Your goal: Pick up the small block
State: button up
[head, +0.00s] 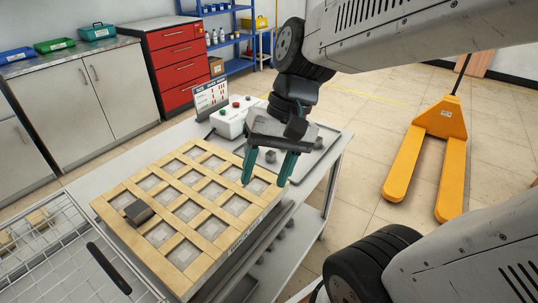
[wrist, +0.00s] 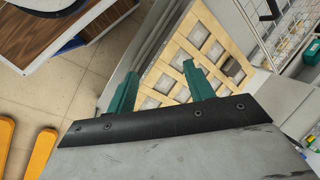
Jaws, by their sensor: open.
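A small grey block (head: 271,156) sits on the grey tray (head: 332,148) behind the wooden grid. In the head view it shows between my fingers, but I cannot tell its exact distance from them. A second small grey piece (head: 318,143) is farther right. A larger dark block (head: 138,212) lies on the left part of the wooden grid (head: 112,207); it also shows in the wrist view (wrist: 231,67). My gripper (head: 267,180) is open and empty, its green fingers pointing down near the grid's right corner. The fingers also show in the wrist view (wrist: 160,84), without the small block.
A white control box (head: 232,118) and a small sign (head: 211,97) stand at the table's back. A wire basket (head: 55,250) is at the left front. A yellow pallet jack (head: 440,120) stands on the floor at right. Most grid compartments look empty.

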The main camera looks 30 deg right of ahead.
jog(key=w+f+m+t+y, duration=0.2)
jog(key=w+f+m+y, duration=0.25)
jog(key=w+m, duration=0.4)
jog(key=m+t+h, duration=0.4)
jog(key=m+t, duration=0.7)
jog(key=m, duration=0.9)
send_near(273, 153)
jog(key=x, duration=0.3)
jog(key=shift+s+a+n, duration=0.15)
jog(key=shift+a+n, duration=0.1)
jog(key=shift+a, duration=0.05)
jog(key=shift+w+d+f, duration=0.1)
jog(key=shift+w+f, duration=0.1)
jog(key=shift+f, duration=0.1)
jog(key=x, duration=0.7)
jog(key=shift+w, duration=0.15)
jog(key=c, duration=1.1)
jog(key=shift+r, duration=0.1)
grip_shut()
jog(key=shift+r, duration=0.1)
